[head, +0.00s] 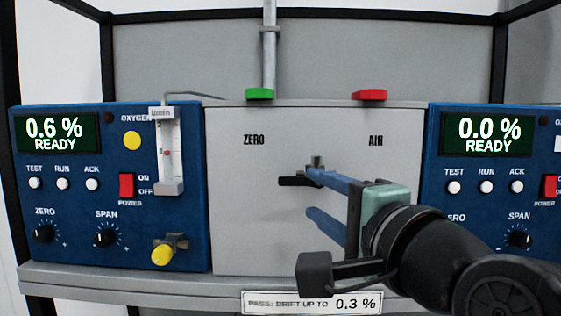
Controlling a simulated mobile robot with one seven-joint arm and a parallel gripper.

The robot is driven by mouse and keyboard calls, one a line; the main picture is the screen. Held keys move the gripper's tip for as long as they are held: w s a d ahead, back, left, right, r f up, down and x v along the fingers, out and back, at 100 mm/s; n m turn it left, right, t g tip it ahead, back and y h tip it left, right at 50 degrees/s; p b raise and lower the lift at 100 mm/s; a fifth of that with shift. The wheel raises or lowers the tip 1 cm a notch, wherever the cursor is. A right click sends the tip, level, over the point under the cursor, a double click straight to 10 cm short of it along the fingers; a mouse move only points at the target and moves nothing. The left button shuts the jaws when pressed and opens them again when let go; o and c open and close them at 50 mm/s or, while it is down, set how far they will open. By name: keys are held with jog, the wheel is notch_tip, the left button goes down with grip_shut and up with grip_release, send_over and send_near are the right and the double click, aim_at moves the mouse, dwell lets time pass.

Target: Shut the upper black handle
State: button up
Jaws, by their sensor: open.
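A black handle (294,181) lies horizontal on the front of the grey panel (240,220), below and between the ZERO and AIR labels. Its free end points left. A small grey fitting (317,162) shows just above its right end, which is partly hidden behind my upper finger. My gripper (309,193) reaches in from the lower right with its two blue fingers apart, one above the other. The upper fingertip overlaps the handle's right part in the picture; I cannot tell whether they touch. The lower finger is below the handle. No second black handle is visible.
A green handle (260,94) and a red handle (369,95) sit on the panel's top edge. A left blue analyser (75,205) reads 0.6 %; a right blue analyser (475,215) reads 0.0 %. A yellow knob (162,254) juts out lower left. A shelf (120,279) runs below.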

aim_at(293, 180)
jog(key=p+x, duration=0.6)
jog(key=x, duration=0.5)
jog(key=shift+w+r, duration=0.1)
jog(key=shift+w, duration=0.05)
jog(key=shift+w+a+p, duration=0.15)
jog(key=shift+w+p, duration=0.2)
jog(key=shift+w, duration=0.25)
jog(key=shift+c, duration=0.2)
grip_shut()
